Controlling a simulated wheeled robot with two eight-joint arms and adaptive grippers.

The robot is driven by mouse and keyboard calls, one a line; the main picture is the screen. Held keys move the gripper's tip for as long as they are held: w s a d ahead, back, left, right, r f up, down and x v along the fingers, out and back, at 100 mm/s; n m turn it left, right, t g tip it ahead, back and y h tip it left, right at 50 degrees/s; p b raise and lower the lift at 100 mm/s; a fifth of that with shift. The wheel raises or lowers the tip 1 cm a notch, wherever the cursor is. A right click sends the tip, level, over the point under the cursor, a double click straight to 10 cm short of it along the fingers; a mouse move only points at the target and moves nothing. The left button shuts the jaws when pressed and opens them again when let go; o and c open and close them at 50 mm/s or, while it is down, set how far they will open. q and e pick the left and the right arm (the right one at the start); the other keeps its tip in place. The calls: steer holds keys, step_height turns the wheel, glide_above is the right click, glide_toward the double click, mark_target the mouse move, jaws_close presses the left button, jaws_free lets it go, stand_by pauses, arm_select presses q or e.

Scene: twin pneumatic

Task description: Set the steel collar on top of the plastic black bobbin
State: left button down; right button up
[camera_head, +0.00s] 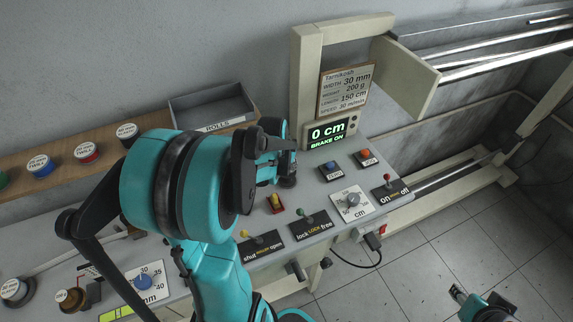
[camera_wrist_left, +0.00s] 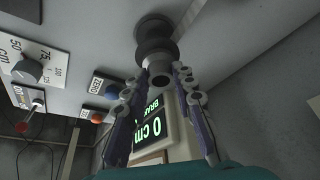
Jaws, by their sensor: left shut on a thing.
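My left gripper (camera_head: 280,156) is over the grey machine top, and its fingers are largely hidden by my own arm in the head view. In the left wrist view its two fingers (camera_wrist_left: 158,86) are closed in on the small grey steel collar (camera_wrist_left: 160,74), with the dark hole facing the camera. The black bobbin (camera_wrist_left: 155,30) stands on the machine top just beyond the collar, in line with it. I cannot tell whether the two touch. In the head view a dark part of the bobbin (camera_head: 288,182) shows below the gripper. My right gripper (camera_head: 485,303) is at the bottom right, partly cut off.
The machine top carries levers, a dial (camera_head: 351,200) and blue and orange buttons (camera_head: 364,156). A lit display (camera_head: 329,131) reads 0 cm, BRAKE ON. A grey ROLLS tray (camera_head: 213,108) and a wooden shelf (camera_head: 60,152) with spools lie behind. Open floor is at the right.

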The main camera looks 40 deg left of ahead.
arm_select(q)
steer(key=shift+f+b, duration=0.3)
steer(key=shift+b, duration=0.05)
steer(key=c, duration=1.3)
jaws_free()
steer(key=shift+o, duration=0.2)
steer(key=shift+r, duration=0.1)
